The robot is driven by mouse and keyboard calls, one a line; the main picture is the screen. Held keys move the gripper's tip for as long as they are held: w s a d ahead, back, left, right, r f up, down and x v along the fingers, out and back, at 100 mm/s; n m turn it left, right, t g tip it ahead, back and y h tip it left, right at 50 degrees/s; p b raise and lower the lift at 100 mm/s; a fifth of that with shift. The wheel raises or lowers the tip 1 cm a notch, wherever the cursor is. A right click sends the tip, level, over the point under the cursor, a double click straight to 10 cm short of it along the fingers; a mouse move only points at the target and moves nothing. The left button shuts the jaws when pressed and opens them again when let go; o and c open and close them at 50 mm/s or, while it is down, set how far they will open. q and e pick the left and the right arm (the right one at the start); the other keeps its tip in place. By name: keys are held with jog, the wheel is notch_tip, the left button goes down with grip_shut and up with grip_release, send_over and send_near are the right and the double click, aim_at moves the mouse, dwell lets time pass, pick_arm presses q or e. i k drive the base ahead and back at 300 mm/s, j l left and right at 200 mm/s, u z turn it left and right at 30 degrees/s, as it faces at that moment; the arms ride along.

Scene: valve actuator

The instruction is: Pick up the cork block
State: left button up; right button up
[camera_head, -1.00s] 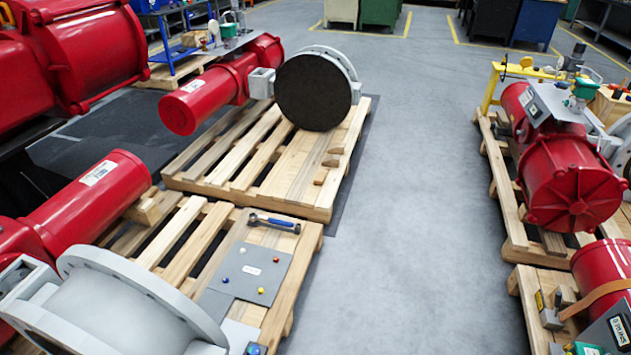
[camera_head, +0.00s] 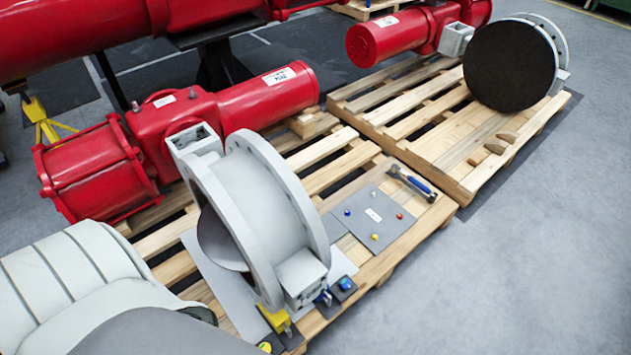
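No block can be told for certain as the cork block. Several small tan-brown blocks (camera_head: 494,148) lie on the near right part of the far pallet (camera_head: 440,183), in front of a dark round disc; their material is too small to tell. Neither my left nor my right gripper is in view.
A red actuator (camera_head: 225,115) with a grey flanged valve body (camera_head: 262,215) lies on the near pallet (camera_head: 437,212). A grey plate with small coloured knobs (camera_head: 372,216) and a blue-handled tool (camera_head: 411,183) lie beside it. The grey floor (camera_head: 520,270) at right is clear.

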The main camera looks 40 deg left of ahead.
aim_at(475, 160)
jog(key=i+l+z, duration=0.25)
jog(key=i, duration=0.7)
jog(key=i+z, duration=0.25)
jog(key=i, duration=0.7)
jog(key=i+u, duration=0.1)
jog(key=i, duration=0.4)
jog(key=i+l+u, duration=0.1)
jog(key=i, duration=0.45)
jog(key=i+l+u, duration=0.15)
jog(key=i, duration=0.35)
jog(key=i+l+u, duration=0.15)
jog(key=i+u, duration=0.15)
jog(key=u, duration=0.15)
jog(key=i+l+u, duration=0.25)
jog(key=u, duration=0.15)
jog(key=i+l+u, duration=0.3)
jog(key=u, duration=0.15)
jog(key=i+l+u, duration=0.15)
jog(key=l+u, duration=0.25)
